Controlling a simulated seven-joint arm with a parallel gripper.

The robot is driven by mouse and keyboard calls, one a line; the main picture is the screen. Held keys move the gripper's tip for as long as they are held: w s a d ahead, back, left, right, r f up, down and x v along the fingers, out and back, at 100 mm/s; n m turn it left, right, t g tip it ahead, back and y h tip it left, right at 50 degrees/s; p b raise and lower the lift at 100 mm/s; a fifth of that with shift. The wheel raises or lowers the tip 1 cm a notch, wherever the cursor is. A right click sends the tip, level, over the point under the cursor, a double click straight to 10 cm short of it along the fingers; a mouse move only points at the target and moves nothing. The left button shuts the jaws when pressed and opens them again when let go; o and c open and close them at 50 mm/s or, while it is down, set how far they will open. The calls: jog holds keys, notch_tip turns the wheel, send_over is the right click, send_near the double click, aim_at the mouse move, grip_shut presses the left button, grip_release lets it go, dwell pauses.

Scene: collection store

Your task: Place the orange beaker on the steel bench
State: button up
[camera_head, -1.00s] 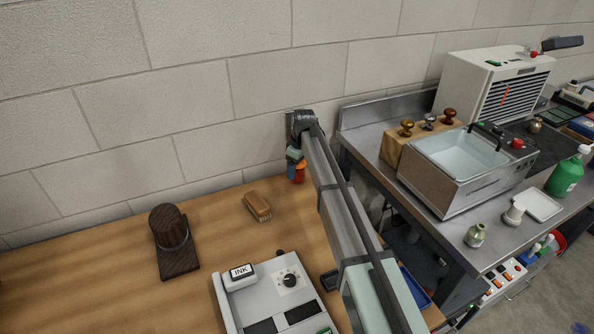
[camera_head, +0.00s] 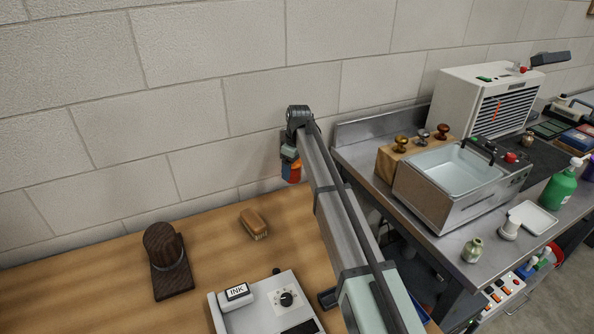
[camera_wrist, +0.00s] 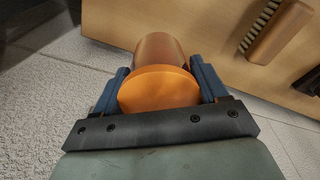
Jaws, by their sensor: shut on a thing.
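The orange beaker (camera_wrist: 158,88) is held between the two blue fingers of my gripper (camera_wrist: 160,92) in the wrist view. In the head view the beaker (camera_head: 292,172) hangs below my gripper (camera_head: 290,160), near the wall and above the far right part of the wooden table. My arm hides part of it there. My gripper is left of this bench.
A brush (camera_head: 254,223) and dark wooden stand (camera_head: 167,262) are on the wooden table (camera_head: 100,270).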

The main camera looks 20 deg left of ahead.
jog(key=shift+r, duration=0.4)
jog(key=shift+w+d, duration=0.3)
jog(key=shift+d, duration=0.1)
jog(key=w+d+r+m, duration=0.4)
jog(key=w+d+r, duration=0.1)
jog(key=d+r, duration=0.6)
jog(key=w+d+r+m, duration=0.3)
jog(key=w+d+r, duration=0.3)
jog(key=d+r, duration=0.5)
jog(key=shift+w+d+r+m+t, duration=0.2)
jog(key=shift+w+d+m+t, duration=0.15)
jog(key=shift+d, duration=0.65)
jog(key=shift+f+h, duration=0.1)
jog(key=shift+h, duration=0.2)
notch_tip(320, 180, down, 18)
jog(key=shift+r, duration=0.1)
